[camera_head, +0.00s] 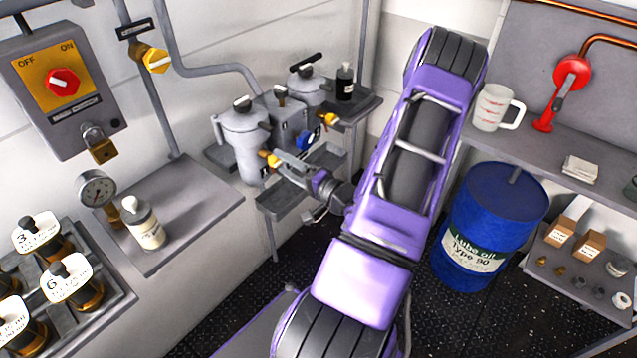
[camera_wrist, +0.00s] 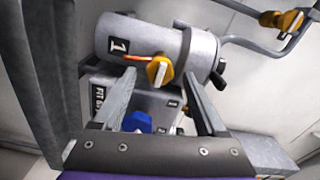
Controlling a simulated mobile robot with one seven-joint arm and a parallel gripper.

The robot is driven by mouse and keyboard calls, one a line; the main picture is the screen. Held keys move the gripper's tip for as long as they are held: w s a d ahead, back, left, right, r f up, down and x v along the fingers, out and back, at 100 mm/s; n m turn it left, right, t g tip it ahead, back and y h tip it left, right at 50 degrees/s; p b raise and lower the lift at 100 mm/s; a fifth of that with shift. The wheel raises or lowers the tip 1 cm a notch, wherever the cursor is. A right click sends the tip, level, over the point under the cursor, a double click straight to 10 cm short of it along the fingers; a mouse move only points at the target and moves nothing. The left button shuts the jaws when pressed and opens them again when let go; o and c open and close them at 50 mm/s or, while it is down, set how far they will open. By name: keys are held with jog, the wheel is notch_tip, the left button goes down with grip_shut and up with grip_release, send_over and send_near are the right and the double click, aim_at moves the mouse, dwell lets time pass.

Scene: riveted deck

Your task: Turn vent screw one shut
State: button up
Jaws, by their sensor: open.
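The canister marked 1 (camera_wrist: 120,38) is grey and carries an orange-yellow screw knob (camera_wrist: 158,71), which I take to be vent screw one. The same knob shows small in the head view (camera_head: 269,158), on the left canister (camera_head: 245,135). My gripper (camera_wrist: 160,82) is open. Its two fingers stand apart on the left and right of the knob in the wrist view, with a gap on both sides. I cannot tell how deep the fingertips reach around it. In the head view my gripper (camera_head: 278,163) is close by the knob.
A blue knob (camera_wrist: 138,121) sits just below, between my fingers. A second canister (camera_head: 307,86) with another yellow knob (camera_head: 328,119) stands to the right. A tray (camera_head: 285,200) lies below. A blue drum (camera_head: 490,215) stands right of my arm.

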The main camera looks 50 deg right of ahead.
jog(key=s+d, duration=0.1)
jog(key=s, duration=1.3)
jog(key=shift+s, duration=0.2)
jog(key=shift+w, duration=0.1)
